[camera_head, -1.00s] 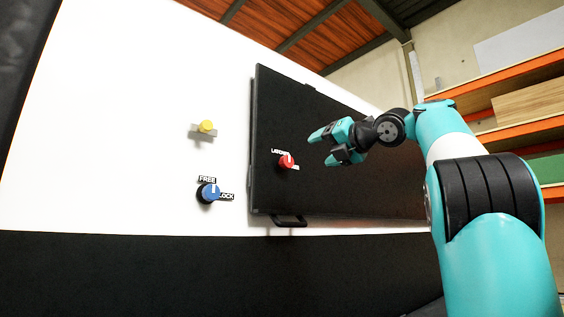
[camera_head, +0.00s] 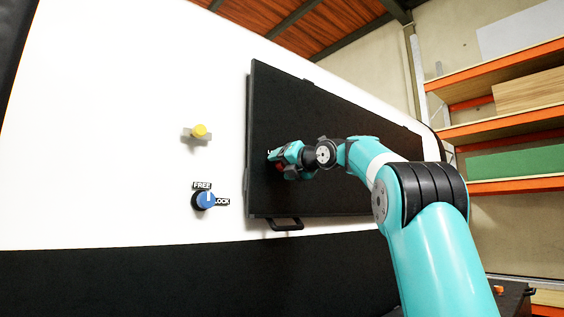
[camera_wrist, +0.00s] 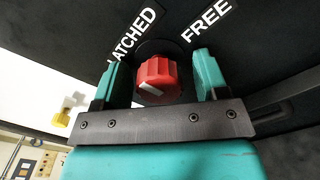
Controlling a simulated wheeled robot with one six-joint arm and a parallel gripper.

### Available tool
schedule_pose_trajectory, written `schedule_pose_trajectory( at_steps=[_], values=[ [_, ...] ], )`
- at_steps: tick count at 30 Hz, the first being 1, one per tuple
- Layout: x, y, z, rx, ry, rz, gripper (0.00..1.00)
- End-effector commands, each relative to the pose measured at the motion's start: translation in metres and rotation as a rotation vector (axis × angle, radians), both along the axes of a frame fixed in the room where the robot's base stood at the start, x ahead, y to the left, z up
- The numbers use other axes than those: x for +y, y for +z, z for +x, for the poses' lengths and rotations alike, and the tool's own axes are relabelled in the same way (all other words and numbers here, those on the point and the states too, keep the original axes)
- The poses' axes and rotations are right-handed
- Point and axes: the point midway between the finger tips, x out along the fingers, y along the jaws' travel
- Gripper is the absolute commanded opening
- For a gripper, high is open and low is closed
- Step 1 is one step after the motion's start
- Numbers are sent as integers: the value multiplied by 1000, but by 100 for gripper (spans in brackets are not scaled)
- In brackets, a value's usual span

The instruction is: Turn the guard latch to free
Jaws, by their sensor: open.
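The guard latch is a red knob (camera_wrist: 156,80) on a black panel (camera_head: 345,110). In the wrist view its white mark lies on the left part of its face, and the labels LATCHED (camera_wrist: 135,36) and FREE (camera_wrist: 207,21) sit beyond it, left and right. My gripper (camera_wrist: 160,66) is open, with one teal finger on each side of the knob. A gap shows between the knob and each finger, wider on the right. In the head view my gripper (camera_head: 278,160) is at the panel and hides most of the knob.
Left of the panel, a blue knob (camera_head: 206,200) with its own FREE and LOCK labels and a yellow knob (camera_head: 199,131) sit on the white wall (camera_head: 120,130). A black handle (camera_head: 286,225) juts out under the panel. Shelves (camera_head: 510,130) stand at the right.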

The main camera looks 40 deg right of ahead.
Motion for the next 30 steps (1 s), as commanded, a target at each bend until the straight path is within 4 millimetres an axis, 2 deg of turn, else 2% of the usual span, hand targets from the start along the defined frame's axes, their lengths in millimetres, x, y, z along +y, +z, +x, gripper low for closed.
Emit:
schedule_pose_trajectory(
  at_steps=[5,11,12,13,23,30],
  values=[
    [0,0,0,0,0,0,65],
    [0,0,0,0,0,1,19],
    [0,0,0,0,0,1,18],
    [9,0,-1,0,4,1,18],
    [1,-1,0,-4,2,57,18],
    [0,-1,-1,-15,2,214,18]
  ],
)
